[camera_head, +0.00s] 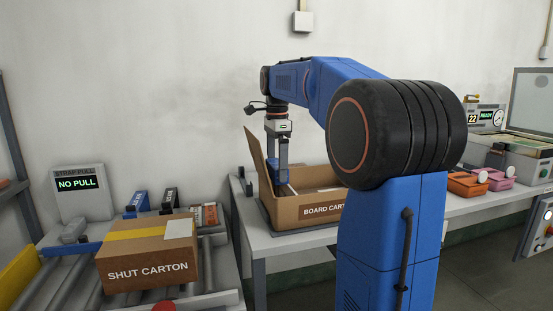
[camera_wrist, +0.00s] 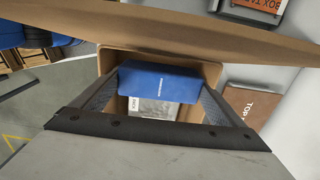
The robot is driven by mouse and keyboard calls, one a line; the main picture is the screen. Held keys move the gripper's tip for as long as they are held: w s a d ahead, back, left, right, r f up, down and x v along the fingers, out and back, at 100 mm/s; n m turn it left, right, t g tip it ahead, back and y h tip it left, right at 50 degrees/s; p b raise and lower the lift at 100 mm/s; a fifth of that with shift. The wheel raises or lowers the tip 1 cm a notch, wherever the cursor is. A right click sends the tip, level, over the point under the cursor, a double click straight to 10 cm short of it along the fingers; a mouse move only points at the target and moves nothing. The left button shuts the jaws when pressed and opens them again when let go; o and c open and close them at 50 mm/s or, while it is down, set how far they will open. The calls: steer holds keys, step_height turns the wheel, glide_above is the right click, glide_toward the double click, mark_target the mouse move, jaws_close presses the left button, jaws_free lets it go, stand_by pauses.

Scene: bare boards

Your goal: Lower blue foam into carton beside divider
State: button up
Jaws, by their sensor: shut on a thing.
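My gripper (camera_head: 281,178) points down over the open brown carton (camera_head: 293,213) marked "BOARD CART…". It is shut on a blue foam block (camera_wrist: 160,80), which lies across between both fingers in the wrist view. In the head view a little blue (camera_head: 283,174) shows at the fingertips, near the carton's rim. In the wrist view the carton wall (camera_wrist: 211,72) surrounds the block, and a grey-white printed item (camera_wrist: 152,109) lies below it. I cannot make out the divider for certain, nor how deep the foam is.
A raised carton flap (camera_head: 256,156) stands close left of my gripper and spans the top of the wrist view (camera_wrist: 150,38). A closed carton (camera_head: 148,255) sits on rollers at left. Orange (camera_head: 467,184) and pink (camera_head: 497,180) containers stand on the right bench.

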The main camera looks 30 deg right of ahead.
steer(key=shift+f, duration=2.1)
steer(key=o, duration=0.7)
step_height(320, 180, up, 17)
steer(key=shift+r, duration=0.2)
